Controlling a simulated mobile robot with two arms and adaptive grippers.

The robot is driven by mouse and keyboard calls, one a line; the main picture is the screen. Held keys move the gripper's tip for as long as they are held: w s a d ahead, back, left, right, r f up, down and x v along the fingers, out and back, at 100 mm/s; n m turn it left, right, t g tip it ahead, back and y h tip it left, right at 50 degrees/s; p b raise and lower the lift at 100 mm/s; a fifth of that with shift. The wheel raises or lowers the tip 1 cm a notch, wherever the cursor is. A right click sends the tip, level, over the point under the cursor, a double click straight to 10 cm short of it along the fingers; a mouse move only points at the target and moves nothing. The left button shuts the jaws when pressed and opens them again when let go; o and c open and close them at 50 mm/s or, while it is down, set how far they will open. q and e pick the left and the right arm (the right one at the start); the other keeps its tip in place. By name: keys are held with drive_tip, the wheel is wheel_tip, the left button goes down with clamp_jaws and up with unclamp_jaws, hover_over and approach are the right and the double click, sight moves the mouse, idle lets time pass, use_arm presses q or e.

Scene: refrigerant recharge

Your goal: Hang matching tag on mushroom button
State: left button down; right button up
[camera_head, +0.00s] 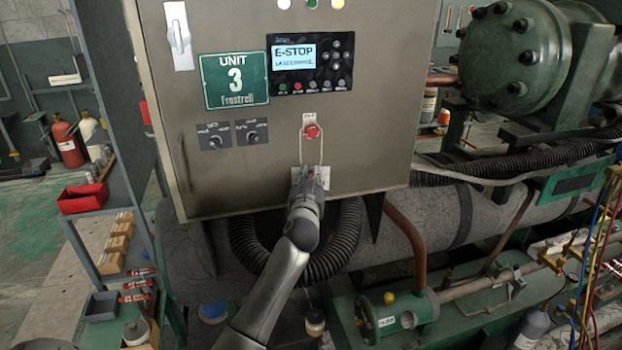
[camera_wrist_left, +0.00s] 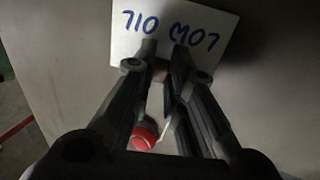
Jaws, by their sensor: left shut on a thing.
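The red mushroom button (camera_head: 312,131) sits on the front of the grey cabinet, below the E-STOP display. It also shows in the left wrist view (camera_wrist_left: 144,137), low between my fingers. A white tag (camera_head: 326,176) is in my left gripper (camera_head: 308,174), which is shut on it. In the left wrist view the tag (camera_wrist_left: 205,22) reads "LOW OIL" upside down. The tag's pale string loop (camera_head: 301,148) runs up both sides of the button and appears to pass around it. Whether it rests on the button's neck is unclear. My right gripper is not in view.
The cabinet (camera_head: 362,160) carries a green "UNIT 3" sign (camera_head: 235,80), the E-STOP display panel (camera_head: 309,65) and two dark knobs (camera_head: 231,133). A black corrugated hose (camera_head: 345,240) hangs below. A shelf with a red bin (camera_head: 83,198) stands at left.

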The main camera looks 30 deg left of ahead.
use_arm(q)
drive_tip(key=shift+a+f, duration=0.2)
drive_tip(key=shift+f, duration=0.05)
drive_tip(key=c, duration=1.7)
unclamp_jaws()
drive_tip(key=o, duration=0.3)
drive_tip(key=shift+w+a+f, duration=0.1)
drive_tip(key=shift+a+f, duration=0.05)
drive_tip(key=shift+a, duration=0.05)
drive_tip(key=shift+d, duration=0.15)
